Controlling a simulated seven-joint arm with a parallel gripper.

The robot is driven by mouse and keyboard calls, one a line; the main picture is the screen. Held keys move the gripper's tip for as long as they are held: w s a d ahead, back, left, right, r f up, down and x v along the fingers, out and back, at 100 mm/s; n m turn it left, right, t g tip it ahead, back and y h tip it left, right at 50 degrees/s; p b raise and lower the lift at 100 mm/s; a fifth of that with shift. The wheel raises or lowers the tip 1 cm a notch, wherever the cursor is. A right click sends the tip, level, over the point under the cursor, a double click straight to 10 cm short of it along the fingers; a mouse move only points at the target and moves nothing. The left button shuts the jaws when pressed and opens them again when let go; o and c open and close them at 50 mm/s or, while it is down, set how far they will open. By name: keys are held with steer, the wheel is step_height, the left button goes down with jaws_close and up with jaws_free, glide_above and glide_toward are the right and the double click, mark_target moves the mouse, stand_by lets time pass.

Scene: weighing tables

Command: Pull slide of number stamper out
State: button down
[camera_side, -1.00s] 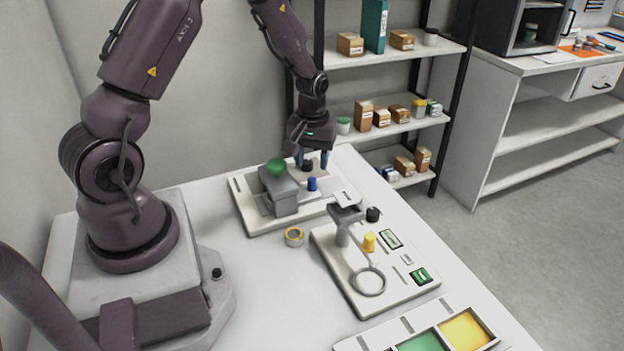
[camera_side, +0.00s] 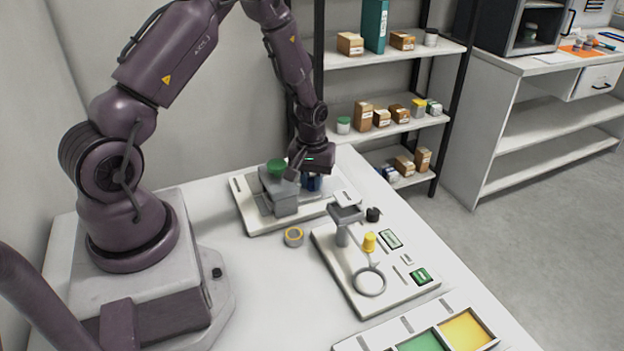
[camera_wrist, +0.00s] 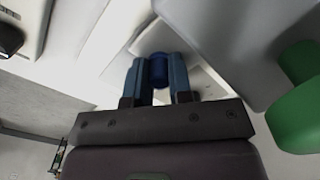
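The number stamper (camera_side: 285,203) is a grey block with a green knob (camera_side: 277,167) on a white board (camera_side: 255,224) at the back of the table. A small blue knob stands beside the block, on its right. My gripper (camera_side: 312,183) points down at this knob, its blue fingers low over the board. In the wrist view the blue knob (camera_wrist: 158,70) sits between the two fingertips, which appear to touch it on both sides. The green knob (camera_wrist: 298,105) is at the right there. The slide under the blue knob is mostly hidden by my gripper.
A second white board (camera_side: 345,277) with a grey stand, ring and yellow knob (camera_side: 369,242) lies in front. A yellow-grey tape roll (camera_side: 294,237) is left of it. A tray with green and yellow pads (camera_side: 465,331) is nearest. A shelf rack stands behind the table.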

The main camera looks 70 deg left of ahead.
steer(key=w, duration=1)
steer(key=shift+w, duration=0.3)
steer(key=c, duration=1)
jaws_free()
step_height(320, 180, up, 13)
steer(key=shift+r, duration=0.1)
